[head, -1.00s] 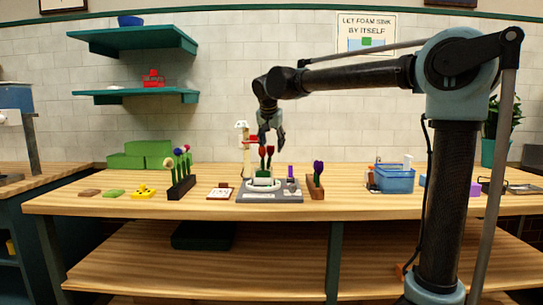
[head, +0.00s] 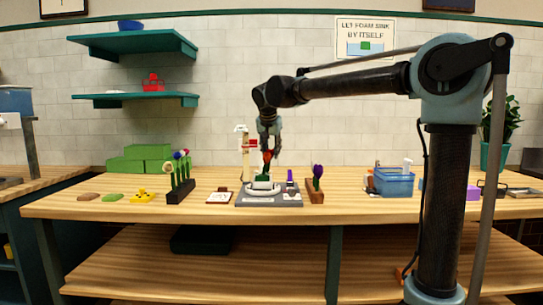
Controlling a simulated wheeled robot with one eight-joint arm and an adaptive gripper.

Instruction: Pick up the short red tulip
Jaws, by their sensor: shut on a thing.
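My gripper (head: 267,148) points down over the grey station (head: 240,202) in the middle of the table. It is shut on a red tulip (head: 267,157), whose red head shows just below the fingers. The tulip stands over the white ring-shaped holder (head: 262,192) with green in it (head: 262,182). The fingers hide part of the flower. I cannot tell whether its stem is clear of the holder, or make out a second red flower beside it.
A dark rack (head: 181,191) with several flowers stands to the left. A wooden block with a purple tulip (head: 318,171) stands close on the right. A white post with a red part (head: 243,150) rises just left of my gripper. A blue basket (head: 393,182) is further right.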

